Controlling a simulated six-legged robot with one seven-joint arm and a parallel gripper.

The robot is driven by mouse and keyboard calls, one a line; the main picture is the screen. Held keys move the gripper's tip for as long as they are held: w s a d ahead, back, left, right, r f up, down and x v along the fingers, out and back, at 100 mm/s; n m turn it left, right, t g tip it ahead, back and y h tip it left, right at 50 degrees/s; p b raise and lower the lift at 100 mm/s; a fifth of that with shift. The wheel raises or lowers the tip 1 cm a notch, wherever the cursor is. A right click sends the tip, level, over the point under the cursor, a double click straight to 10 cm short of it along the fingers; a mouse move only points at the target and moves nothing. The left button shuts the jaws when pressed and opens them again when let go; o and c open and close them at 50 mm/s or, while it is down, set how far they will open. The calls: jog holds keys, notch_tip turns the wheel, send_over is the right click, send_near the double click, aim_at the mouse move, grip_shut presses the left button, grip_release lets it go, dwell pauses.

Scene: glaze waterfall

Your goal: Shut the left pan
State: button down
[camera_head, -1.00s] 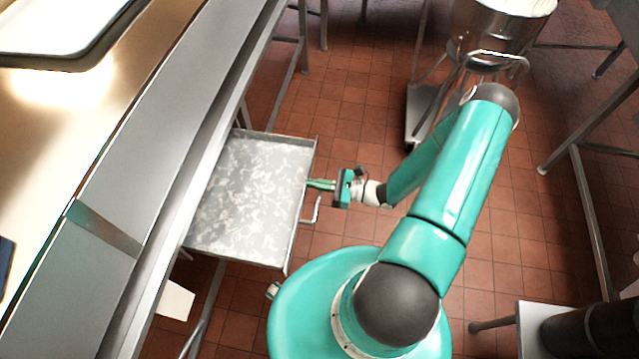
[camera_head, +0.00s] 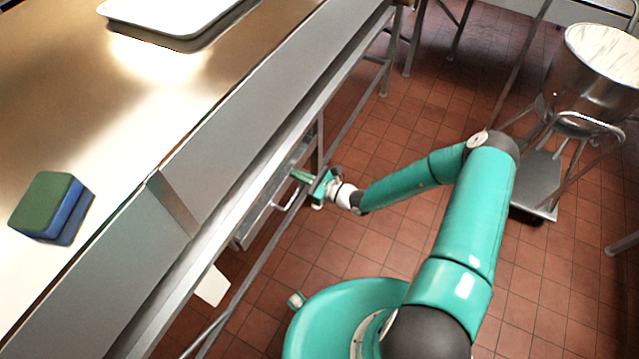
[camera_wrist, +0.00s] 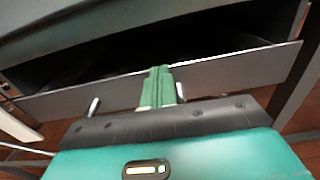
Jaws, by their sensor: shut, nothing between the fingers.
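The left pan (camera_head: 252,232) is a grey metal drawer under the long metal counter. Only a narrow part of it shows past the counter's edge in the head view. In the wrist view its front panel (camera_wrist: 230,72) runs across the picture, with a dark gap above it under the counter. Its handle (camera_head: 287,197) is on the front face. My gripper (camera_head: 300,176) is shut and empty, its green fingertips at the top of the front panel; it also shows in the wrist view (camera_wrist: 160,75). I cannot tell whether the fingertips touch the panel.
A green and blue sponge (camera_head: 52,207) and a white tray (camera_head: 175,14) lie on the counter (camera_head: 100,110). Table legs and a rail stand near the pan. A metal bowl (camera_head: 590,75) on a wheeled stand is at the right.

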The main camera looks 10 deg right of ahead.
jog(key=shift+x, duration=1.25)
jog(key=shift+a+r, duration=0.1)
jog(key=shift+r, duration=0.05)
